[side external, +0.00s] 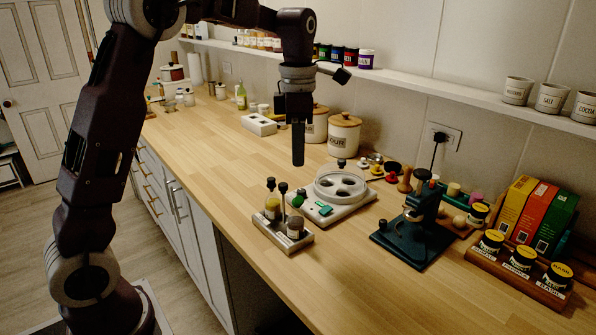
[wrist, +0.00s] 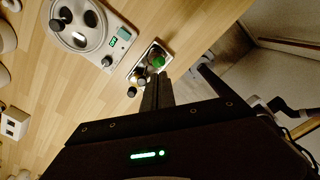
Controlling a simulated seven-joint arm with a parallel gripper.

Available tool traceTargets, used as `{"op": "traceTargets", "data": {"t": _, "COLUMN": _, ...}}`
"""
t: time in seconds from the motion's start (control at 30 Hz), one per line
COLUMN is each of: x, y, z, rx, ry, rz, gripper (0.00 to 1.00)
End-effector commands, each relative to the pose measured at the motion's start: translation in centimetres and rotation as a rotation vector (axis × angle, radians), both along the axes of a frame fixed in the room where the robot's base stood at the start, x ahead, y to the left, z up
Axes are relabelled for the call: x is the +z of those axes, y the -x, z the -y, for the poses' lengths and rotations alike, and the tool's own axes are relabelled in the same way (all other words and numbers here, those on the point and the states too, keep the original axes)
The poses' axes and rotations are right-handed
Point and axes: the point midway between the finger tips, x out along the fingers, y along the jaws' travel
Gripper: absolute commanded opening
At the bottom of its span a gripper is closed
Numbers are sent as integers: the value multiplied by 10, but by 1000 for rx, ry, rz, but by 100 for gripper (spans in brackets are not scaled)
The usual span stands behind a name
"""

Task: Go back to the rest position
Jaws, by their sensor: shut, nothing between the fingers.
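My gripper (side external: 298,160) hangs fingers-down above the wooden counter (side external: 215,135) in the side view, over the space just behind a white device with a round, several-holed top (side external: 341,187). Its fingers are together and hold nothing. In the wrist view the shut fingers (wrist: 158,84) point toward a small tray (wrist: 150,62) of little jars, which lies beyond the tips. The white device (wrist: 88,22) is at the top left of that view. The fingers appear apart from everything around them.
A tray of small jars (side external: 283,232) stands at the counter's front edge. A dark green press (side external: 413,230) and a rack of jars (side external: 520,270) with boxes (side external: 535,210) are at right. Canisters (side external: 344,133) stand at the back under a shelf (side external: 450,84). The counter's left stretch is largely clear.

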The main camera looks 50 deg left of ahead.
Motion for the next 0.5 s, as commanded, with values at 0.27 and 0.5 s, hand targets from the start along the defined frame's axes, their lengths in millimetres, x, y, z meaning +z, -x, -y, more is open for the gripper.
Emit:
{"op": "traceTargets", "data": {"t": 0.27, "x": 48, "y": 43, "z": 19, "rx": -391, "ry": 0, "rz": 91, "gripper": 0}}
{"op": "traceTargets", "data": {"t": 0.5, "x": 56, "y": 184, "z": 71, "rx": -1666, "ry": -269, "rz": 281, "gripper": 0}}
